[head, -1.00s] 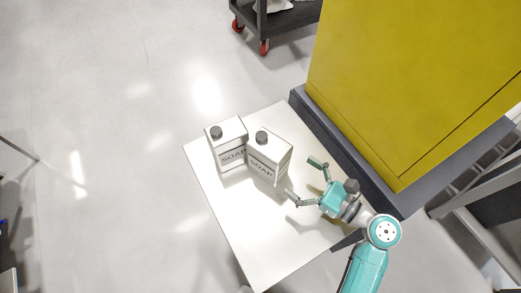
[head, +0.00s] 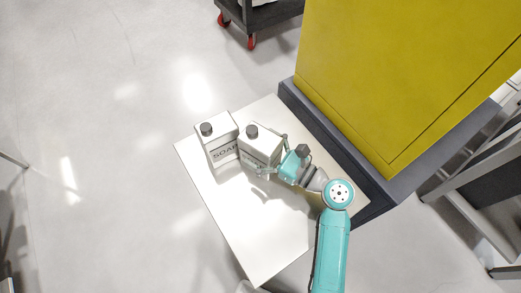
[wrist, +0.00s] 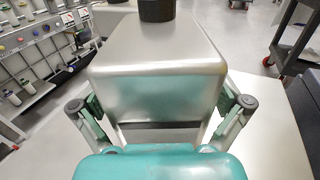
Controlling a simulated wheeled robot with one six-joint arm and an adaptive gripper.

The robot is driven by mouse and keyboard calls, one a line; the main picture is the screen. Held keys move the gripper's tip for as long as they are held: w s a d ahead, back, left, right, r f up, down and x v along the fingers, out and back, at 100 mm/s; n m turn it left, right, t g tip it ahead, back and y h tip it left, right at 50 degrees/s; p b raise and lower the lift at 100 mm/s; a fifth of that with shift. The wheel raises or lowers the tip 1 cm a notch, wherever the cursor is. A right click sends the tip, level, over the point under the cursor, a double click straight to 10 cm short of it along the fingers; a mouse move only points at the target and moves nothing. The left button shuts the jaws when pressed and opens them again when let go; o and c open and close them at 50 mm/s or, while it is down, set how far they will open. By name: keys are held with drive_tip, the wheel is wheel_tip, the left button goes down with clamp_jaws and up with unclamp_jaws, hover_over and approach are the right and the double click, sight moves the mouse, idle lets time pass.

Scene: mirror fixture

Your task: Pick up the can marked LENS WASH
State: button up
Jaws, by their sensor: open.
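Two white cans with dark caps stand upright side by side on a small white table (head: 250,240). The left can (head: 212,147) reads SOAP. The right can (head: 258,150) has its label largely covered by my gripper now; it read SOAP a second ago. No LENS WASH marking is readable in any view. My gripper (head: 274,155) is open at the right can, one finger on either side. In the wrist view the can (wrist: 160,60) fills the space between the open fingers (wrist: 161,104); its face there shows no text, and I cannot tell whether the fingers touch it.
A yellow cabinet (head: 390,80) on a dark grey base stands right beside the table, close to my arm. A dark cart (head: 262,18) with red wheels is at the top. The front of the table is bare, and the floor at left is open.

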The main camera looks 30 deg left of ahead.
drive_tip(key=shift+c, duration=0.3)
drive_tip(key=c, duration=1.6)
drive_tip(key=shift+r, duration=0.1)
drive_tip(key=shift+c, duration=1.1)
